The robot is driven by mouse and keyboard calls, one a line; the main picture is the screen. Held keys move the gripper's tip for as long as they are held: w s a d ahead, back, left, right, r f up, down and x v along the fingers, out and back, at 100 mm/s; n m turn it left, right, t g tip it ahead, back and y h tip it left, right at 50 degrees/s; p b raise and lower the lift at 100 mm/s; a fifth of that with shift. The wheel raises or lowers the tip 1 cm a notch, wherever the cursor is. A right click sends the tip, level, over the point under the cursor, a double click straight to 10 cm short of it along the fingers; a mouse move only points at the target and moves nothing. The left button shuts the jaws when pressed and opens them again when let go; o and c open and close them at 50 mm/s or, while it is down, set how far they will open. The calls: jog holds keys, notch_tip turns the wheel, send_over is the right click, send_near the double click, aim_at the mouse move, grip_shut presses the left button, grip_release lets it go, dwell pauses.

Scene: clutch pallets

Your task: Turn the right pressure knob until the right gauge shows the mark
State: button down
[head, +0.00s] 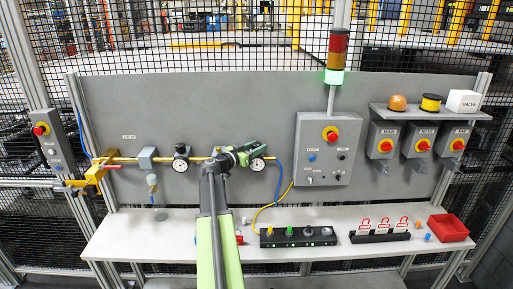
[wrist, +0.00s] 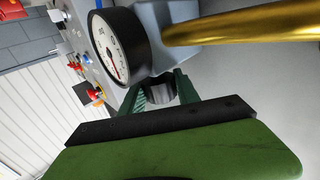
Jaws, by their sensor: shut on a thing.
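The right gauge (head: 257,164) is a white dial with a black rim on the brass pipe of the grey panel. In the wrist view the right gauge (wrist: 110,46) shows large at upper left, with a red line low on its face. Its reading is too small to tell. My gripper (head: 246,154) is at the regulator just beside this gauge and covers the right knob in the head view.
The left gauge (head: 180,166) and its black knob (head: 181,148) are left of my arm. A yellow valve (head: 92,175) is further left. A control box (head: 328,150) is to the right. The shelf below bears a button strip (head: 298,237) and a red bin (head: 448,228).

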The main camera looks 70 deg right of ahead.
jog(key=shift+a+n+t, duration=0.1)
jog(key=shift+n+t, duration=0.3)
jog(key=shift+t, duration=0.2)
